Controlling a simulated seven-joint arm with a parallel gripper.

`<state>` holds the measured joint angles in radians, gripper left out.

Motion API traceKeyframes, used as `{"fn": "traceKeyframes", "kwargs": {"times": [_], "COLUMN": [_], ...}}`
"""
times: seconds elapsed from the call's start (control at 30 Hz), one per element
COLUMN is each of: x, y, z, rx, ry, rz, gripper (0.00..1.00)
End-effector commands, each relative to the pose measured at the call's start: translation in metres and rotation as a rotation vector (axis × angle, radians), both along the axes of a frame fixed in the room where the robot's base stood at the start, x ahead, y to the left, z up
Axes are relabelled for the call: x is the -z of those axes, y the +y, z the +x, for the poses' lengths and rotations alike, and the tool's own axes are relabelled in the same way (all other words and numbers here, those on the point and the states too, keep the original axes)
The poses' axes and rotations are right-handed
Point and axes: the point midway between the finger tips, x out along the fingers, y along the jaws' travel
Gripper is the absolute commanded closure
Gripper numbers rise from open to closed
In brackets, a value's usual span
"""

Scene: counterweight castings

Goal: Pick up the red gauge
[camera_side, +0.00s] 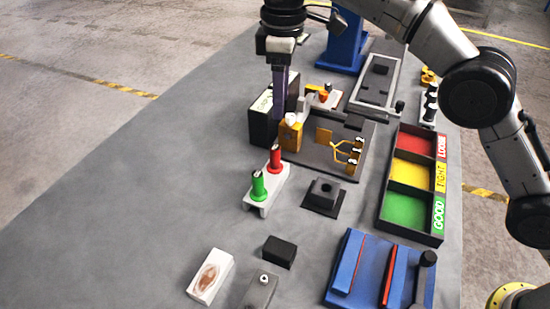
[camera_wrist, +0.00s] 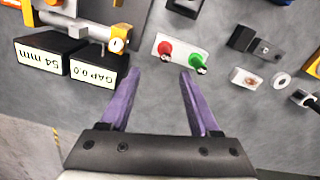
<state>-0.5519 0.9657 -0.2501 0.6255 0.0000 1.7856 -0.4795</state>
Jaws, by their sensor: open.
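The red gauge (camera_side: 275,158) stands upright in a white holder (camera_side: 262,203), beside the green gauge (camera_side: 258,186). In the wrist view the red gauge (camera_wrist: 165,49) is at the left of the holder and the green gauge (camera_wrist: 196,59) at the right. My gripper (camera_side: 279,118) is above the table, above and behind the holder in the side view. In the wrist view its purple fingers (camera_wrist: 174,75) are apart with nothing between them. The red gauge lies beyond the fingertips, apart from them.
A black block labelled GAP (camera_side: 265,115) and an orange-fitted fixture (camera_side: 290,133) stand close to my gripper. A sorting tray (camera_side: 384,215) with red, yellow and green compartments is at the right. A blue stand (camera_side: 343,279) is in front. The table's left side is clear.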

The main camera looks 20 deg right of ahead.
Motion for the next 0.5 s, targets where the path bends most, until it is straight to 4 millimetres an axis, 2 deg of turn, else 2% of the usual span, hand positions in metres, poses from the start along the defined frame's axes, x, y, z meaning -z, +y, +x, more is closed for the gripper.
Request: {"fn": "traceKeyframes", "kwargs": {"times": [0.03, 0.1, 0.27, 0.5], "x": [0.008, 0.011, 0.023, 0.055], "y": [0.005, 0.009, 0.009, 0.009], "z": [-0.002, -0.004, -0.004, -0.005], "rx": [-0.009, -0.017, -0.017, -0.016], "ry": [0.011, 0.014, 0.016, 0.016], "rz": [-0.006, -0.009, -0.009, -0.01], "gripper": [0.37, 0.37, 0.37, 0.37]}}
